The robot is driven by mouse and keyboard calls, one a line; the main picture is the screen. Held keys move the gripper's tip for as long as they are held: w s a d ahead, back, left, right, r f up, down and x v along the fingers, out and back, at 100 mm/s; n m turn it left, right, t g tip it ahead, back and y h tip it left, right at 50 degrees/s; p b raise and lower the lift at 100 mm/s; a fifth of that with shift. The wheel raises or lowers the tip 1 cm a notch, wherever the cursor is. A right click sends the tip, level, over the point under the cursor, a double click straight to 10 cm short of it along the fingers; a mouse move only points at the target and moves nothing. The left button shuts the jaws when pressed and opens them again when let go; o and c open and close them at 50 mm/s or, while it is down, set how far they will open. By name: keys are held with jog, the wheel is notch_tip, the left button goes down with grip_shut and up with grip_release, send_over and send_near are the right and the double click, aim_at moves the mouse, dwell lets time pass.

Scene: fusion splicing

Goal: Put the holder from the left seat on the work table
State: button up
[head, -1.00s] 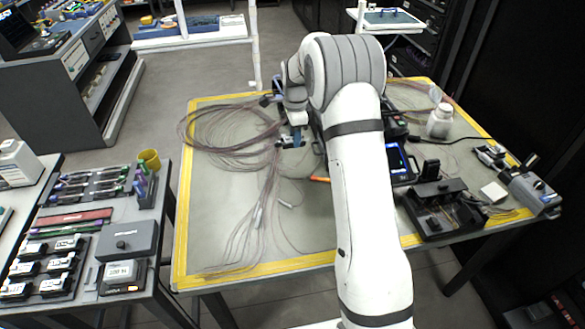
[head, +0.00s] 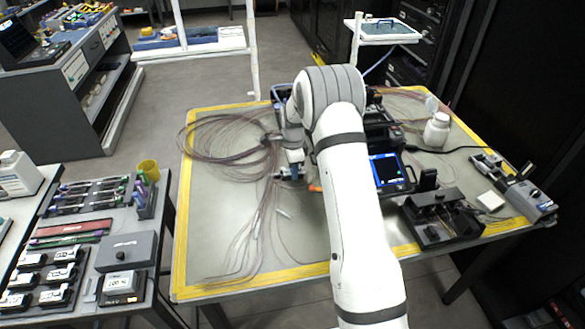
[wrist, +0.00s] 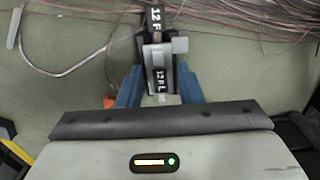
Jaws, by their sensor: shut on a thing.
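The holder (wrist: 161,60) is a small dark and silver block with a "12 F L" label, seen in the wrist view. The blue fingers of my gripper (wrist: 160,92) are shut on its two sides. In the head view my gripper (head: 290,174) is low over the left-middle of the work table (head: 215,235), left of the splicer (head: 390,170). I cannot tell whether the holder touches the table. The left seat is not clear; my arm hides part of the splicer.
Loose fibre bundles (head: 225,150) lie on the table left of my gripper and across the top of the wrist view. An orange item (wrist: 109,102) lies beside the left finger. A black box (head: 440,217) and white bottle (head: 437,130) stand right.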

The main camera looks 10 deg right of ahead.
jog(key=shift+f, duration=0.1)
jog(key=o, duration=1)
